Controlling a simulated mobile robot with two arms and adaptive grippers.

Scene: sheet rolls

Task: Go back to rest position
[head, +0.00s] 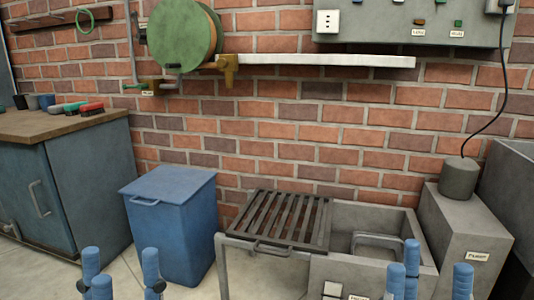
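My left gripper (123,278) shows at the bottom left, its blue fingertips pointing up and standing apart with nothing visible between them. My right gripper (432,276) shows at the bottom right in the same way, open and empty. Both are cut off by the lower picture edge, so their arms are hidden. The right gripper appears in front of the grey basin (365,223). I see no sheet roll in either gripper.
A slatted rack (283,216) sits beside the basin. A grey block (465,225) with a corded cylinder (459,178) stands right. A wooden-topped cabinet (85,185) with brushes stands left. A green reel (180,36) and white shelf (320,60) are on the brick wall.

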